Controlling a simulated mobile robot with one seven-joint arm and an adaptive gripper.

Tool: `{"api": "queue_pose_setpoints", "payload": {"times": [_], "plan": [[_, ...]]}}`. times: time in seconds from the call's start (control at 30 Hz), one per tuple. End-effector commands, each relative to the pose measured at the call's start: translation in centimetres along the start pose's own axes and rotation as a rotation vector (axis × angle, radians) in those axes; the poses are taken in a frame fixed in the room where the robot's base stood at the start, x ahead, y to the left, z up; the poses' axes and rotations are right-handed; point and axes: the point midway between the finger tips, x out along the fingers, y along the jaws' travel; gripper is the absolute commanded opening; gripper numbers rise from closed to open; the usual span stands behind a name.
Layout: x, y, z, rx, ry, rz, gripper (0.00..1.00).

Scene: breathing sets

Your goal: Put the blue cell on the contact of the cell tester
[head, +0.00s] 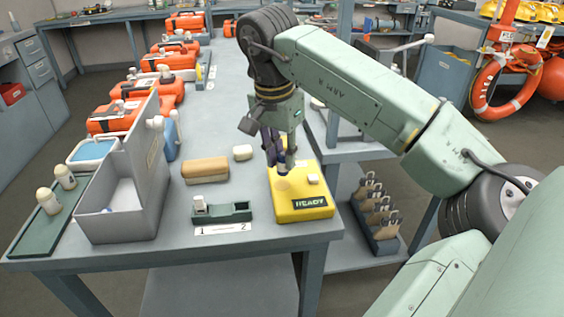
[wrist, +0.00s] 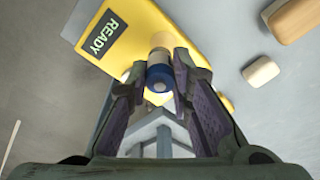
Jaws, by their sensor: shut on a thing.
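The yellow cell tester (head: 303,208) sits near the front right of the bench. Its display reads READY, and it also shows in the wrist view (wrist: 140,25). My gripper (head: 277,160) is over the tester's back left part, pointing down. In the wrist view, my gripper (wrist: 160,72) is shut on the blue cell (wrist: 158,75), which sits between the fingertips with its blue end towards the camera. The cell is over the tester's yellow top. I cannot tell whether it touches the contact. In the head view the fingers largely hide the cell.
A dark green holder (head: 232,214) marked 1 and 2 stands left of the tester, with a pale piece at 1. A brown block (head: 206,169) and a small cream block (head: 243,152) lie behind it. A grey bin (head: 105,225) stands at the left.

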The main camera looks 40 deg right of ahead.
Motion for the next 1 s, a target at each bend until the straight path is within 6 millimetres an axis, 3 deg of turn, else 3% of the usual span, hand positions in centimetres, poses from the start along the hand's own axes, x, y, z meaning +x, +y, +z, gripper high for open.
{"api": "queue_pose_setpoints", "payload": {"times": [0.07,0.3,0.67,0.7,1.0], "plan": [[0.2,-0.6,-0.7,0.0,-0.001,0.002,0.0],[3.5,-0.4,0.0,-0.001,0.0,0.0,0.0],[4.2,-0.4,0.1,0.0,0.001,0.0,0.0],[4.0,-0.4,0.1,0.0,0.001,0.0,0.23],[3.9,-0.4,0.1,0.0,0.0,0.0,0.4]]}}
